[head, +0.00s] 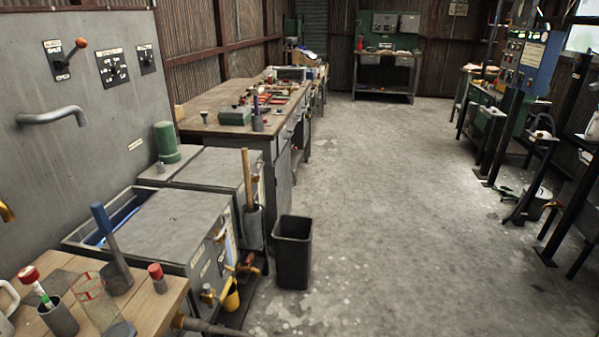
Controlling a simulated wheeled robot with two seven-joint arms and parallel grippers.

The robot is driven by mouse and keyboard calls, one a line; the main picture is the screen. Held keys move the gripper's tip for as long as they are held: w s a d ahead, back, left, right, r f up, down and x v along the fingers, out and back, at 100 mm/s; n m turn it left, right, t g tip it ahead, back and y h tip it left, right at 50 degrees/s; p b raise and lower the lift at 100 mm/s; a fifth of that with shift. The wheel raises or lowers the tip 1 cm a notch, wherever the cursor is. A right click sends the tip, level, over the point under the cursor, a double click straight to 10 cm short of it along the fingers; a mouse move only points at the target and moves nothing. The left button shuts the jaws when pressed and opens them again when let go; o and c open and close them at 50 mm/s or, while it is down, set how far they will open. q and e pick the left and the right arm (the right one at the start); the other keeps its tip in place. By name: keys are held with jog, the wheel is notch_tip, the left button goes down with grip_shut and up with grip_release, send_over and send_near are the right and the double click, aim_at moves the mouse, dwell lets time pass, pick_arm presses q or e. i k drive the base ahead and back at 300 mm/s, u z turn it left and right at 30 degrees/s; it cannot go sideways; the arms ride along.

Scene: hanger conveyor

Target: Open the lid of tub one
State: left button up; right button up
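Two grey metal tubs stand along the left wall. The near tub (200,262) has a flat grey lid (170,222) over most of its top. A strip at its left side is uncovered and shows something blue (122,219) inside. The farther tub (238,195) also has a flat grey top (212,165). Small labels are on the tub fronts, but I cannot read which is tub one. Neither of my grippers is in view.
A wooden bench (62,265) at the front left holds a cup (60,318), a glass beaker (97,305) and a blue-handled tool (103,220). The floor (400,200) at centre is clear.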

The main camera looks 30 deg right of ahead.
aim_at(217, 167)
jog(key=z, duration=0.65)
jog(key=k, duration=0.5)
jog(key=z, duration=0.75)
jog(key=i, duration=2.25)
jog(key=u, duration=0.95)
